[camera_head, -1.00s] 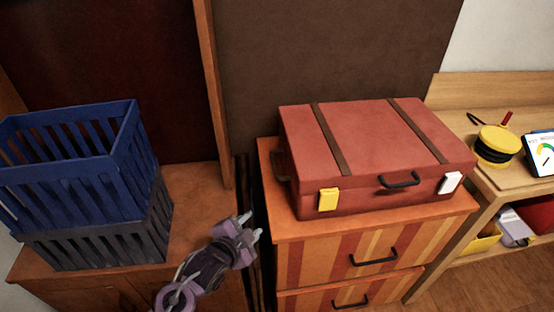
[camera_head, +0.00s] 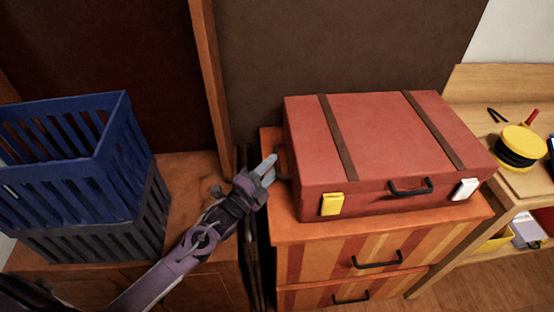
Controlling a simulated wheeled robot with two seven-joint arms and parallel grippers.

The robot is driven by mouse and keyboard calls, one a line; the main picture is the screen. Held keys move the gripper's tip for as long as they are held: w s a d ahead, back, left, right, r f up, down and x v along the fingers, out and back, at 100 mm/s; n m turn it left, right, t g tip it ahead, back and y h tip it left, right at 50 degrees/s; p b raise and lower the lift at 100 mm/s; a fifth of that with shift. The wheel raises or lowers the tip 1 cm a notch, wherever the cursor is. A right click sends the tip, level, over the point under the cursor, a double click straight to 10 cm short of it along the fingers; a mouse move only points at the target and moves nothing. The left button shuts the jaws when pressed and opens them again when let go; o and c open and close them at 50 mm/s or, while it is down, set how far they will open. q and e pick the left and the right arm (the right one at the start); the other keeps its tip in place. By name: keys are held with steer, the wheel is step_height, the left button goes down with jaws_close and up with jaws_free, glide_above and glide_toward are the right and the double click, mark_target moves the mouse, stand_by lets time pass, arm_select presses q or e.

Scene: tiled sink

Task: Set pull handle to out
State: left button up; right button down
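A red suitcase (camera_head: 390,140) with two brown straps lies flat on a striped drawer cabinet (camera_head: 330,262). A dark handle (camera_head: 283,160) sits at its left side, partly hidden by my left gripper. Another dark handle (camera_head: 410,188) is on its front, between a yellow latch (camera_head: 332,204) and a white latch (camera_head: 465,189). I cannot tell which handle is the pull handle. My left gripper (camera_head: 270,168) points at the left-side handle with its pale fingertips slightly apart, close to it; contact is unclear. My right gripper is not in view.
A blue crate (camera_head: 110,165) stacked on a grey crate (camera_head: 145,222) stands on a wooden cabinet at left. The cabinet under the suitcase has dark drawer handles (camera_head: 377,261). A shelf at right holds a yellow spool (camera_head: 522,141). A wooden post (camera_head: 208,70) rises behind my arm.

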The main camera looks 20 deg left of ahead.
arm_select(q)
steer(key=shift+x, duration=1.4)
jaws_close()
